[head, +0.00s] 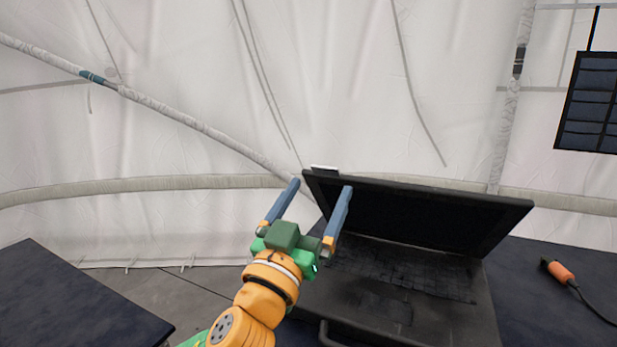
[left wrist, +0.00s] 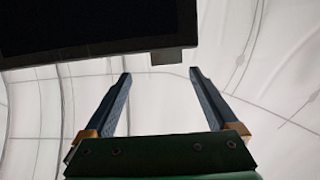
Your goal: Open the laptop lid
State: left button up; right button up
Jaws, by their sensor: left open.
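The black laptop has its lid (head: 425,220) raised and tilted over the base (head: 400,312), so the screen side and keyboard show. A small pale tab (head: 324,169) sits at the lid's upper left edge. My left gripper (head: 321,187) is open and empty, its two blue fingers pointing up at the lid's left corner. The right finger overlaps the lid in the head view; I cannot tell if it touches. In the left wrist view, the dark lid (left wrist: 95,25) and its small tab (left wrist: 166,57) lie just beyond the open fingertips (left wrist: 160,73). My right gripper is not in view.
A dark table (head: 75,300) stands at the left front, with a floor gap between it and the laptop. An orange-handled tool with a black cable (head: 562,273) lies on the dark surface right of the laptop. A dark panel (head: 590,103) hangs at the upper right. White tent walls stand behind.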

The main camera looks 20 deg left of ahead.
aim_at(324, 170)
pick_arm(q)
jog(key=p+x, duration=0.1)
jog(key=x, duration=0.1)
jog(key=a+p+x, duration=0.1)
jog(key=x, duration=0.1)
jog(key=p+x, duration=0.1)
jog(key=x, duration=0.1)
jog(key=shift+w+a, duration=0.3)
jog(key=shift+w+d+r+p, duration=0.1)
jog(key=shift+w+d+p, duration=0.1)
jog(key=shift+w+p, duration=0.1)
jog(key=shift+s+d, duration=0.1)
jog(key=shift+d, duration=0.15)
jog(key=shift+a, duration=0.25)
jog(key=c, duration=0.6)
jog(key=shift+d, duration=0.1)
grip_shut()
